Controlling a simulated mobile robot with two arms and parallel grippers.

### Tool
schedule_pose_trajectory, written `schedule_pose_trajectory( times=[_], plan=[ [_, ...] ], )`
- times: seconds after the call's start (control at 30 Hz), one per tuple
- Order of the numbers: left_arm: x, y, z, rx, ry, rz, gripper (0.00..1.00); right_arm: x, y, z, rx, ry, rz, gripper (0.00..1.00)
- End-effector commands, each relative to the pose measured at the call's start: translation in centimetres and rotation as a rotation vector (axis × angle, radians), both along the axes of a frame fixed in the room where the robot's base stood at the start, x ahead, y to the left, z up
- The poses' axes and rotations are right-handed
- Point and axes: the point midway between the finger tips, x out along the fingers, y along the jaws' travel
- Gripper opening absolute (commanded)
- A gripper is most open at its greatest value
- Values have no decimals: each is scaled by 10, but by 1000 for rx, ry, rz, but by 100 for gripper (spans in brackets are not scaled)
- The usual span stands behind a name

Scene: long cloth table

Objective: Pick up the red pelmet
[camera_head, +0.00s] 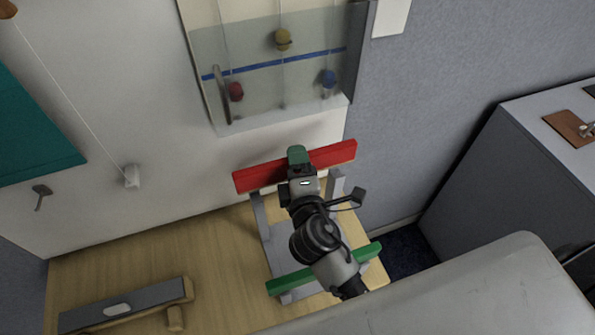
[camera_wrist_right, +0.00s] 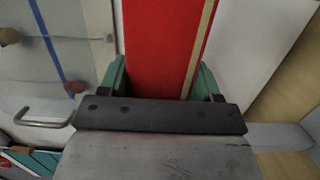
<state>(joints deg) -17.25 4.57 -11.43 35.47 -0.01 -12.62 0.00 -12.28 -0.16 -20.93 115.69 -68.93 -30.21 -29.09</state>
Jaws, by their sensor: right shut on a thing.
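The red pelmet (camera_head: 334,154) is a long red bar at the top of a grey stand (camera_head: 273,247), in front of the wall. My right gripper (camera_head: 298,158) is shut on it near its middle, reaching from the front. In the right wrist view the red pelmet (camera_wrist_right: 160,45) fills the gap between the green fingers of my right gripper (camera_wrist_right: 160,80), with a pale strip along one edge. I cannot tell whether the pelmet still touches the stand's uprights. My left gripper is not in view.
A green bar (camera_head: 284,286) lies low across the stand's front. A clear wall panel (camera_head: 262,62) with coloured knobs hangs just above the pelmet. A grey-topped wooden piece (camera_head: 120,308) lies at left. A grey cabinet (camera_head: 490,175) stands at right. Wooden surface at left is mostly clear.

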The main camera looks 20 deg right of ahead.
Motion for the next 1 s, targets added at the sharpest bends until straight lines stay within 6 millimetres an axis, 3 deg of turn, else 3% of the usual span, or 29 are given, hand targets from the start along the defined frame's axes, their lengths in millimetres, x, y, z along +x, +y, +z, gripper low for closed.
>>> schedule_pose_trajectory(
  times=[0.3, 0.5, 1.0],
  plan=[
    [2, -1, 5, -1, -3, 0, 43, -45, -56, 42, -5, -1, 1, 38],
    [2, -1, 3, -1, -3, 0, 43, -65, -81, 60, -4, 0, -1, 38],
    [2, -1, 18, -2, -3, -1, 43, -73, -91, 84, -1, 0, -1, 38]
  ],
)
